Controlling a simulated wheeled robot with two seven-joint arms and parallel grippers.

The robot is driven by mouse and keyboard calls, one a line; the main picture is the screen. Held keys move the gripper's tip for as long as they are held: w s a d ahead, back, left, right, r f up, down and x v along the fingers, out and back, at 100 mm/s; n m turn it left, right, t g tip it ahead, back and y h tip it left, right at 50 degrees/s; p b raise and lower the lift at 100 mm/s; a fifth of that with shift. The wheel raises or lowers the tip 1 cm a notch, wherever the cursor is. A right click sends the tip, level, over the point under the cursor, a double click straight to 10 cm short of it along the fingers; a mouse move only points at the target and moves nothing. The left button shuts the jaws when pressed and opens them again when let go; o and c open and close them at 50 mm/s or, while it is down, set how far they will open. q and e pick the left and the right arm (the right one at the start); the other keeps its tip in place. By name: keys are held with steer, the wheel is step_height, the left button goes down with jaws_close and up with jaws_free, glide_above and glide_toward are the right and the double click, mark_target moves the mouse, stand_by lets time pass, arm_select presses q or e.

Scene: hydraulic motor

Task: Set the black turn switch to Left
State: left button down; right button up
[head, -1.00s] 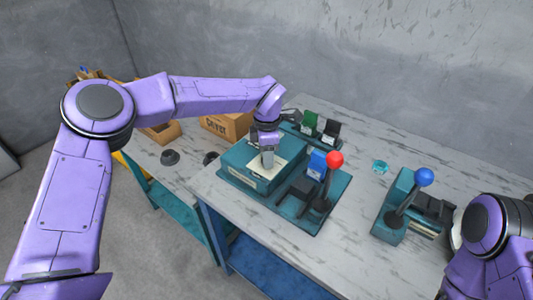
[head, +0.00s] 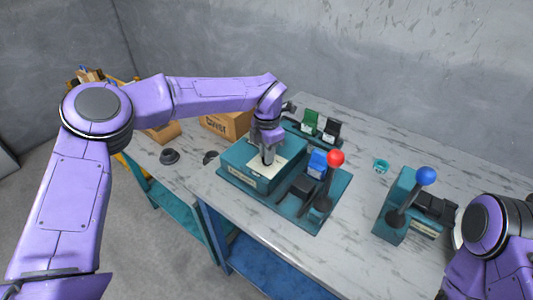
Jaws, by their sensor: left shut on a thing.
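A teal control box (head: 238,167) with a pale top plate (head: 290,150) stands on the marbled table. My left gripper (head: 268,158) points down over the middle of that plate. It is shut on a small dark part there, which looks like the black turn switch; the fingers hide most of it. I cannot read which way the switch is turned. My right gripper is not in view; only part of my right arm shows at the lower right.
A blue-ball lever unit (head: 424,176) is further right. Green and black switches (head: 311,118) sit behind. A cardboard box (head: 225,124) stands at the back left.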

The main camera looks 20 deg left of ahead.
arm_select(q)
steer(key=n+b, duration=0.1)
steer(key=n, duration=0.2)
steer(key=shift+n, duration=0.4)
steer(key=n+b, duration=0.1)
steer(key=n, duration=0.1)
steer(key=shift+n, duration=0.3)
steer(key=n+b, duration=0.2)
steer(key=n, duration=0.3)
steer(key=shift+b, duration=0.35)
steer(key=shift+n+b, duration=0.45)
steer(key=shift+n, duration=0.45)
steer(key=shift+r, duration=0.15)
steer(key=c, duration=1.1)
jaws_free()
steer(key=shift+c, duration=0.2)
step_height(320, 180, up, 10)
steer(key=shift+r, duration=0.2)
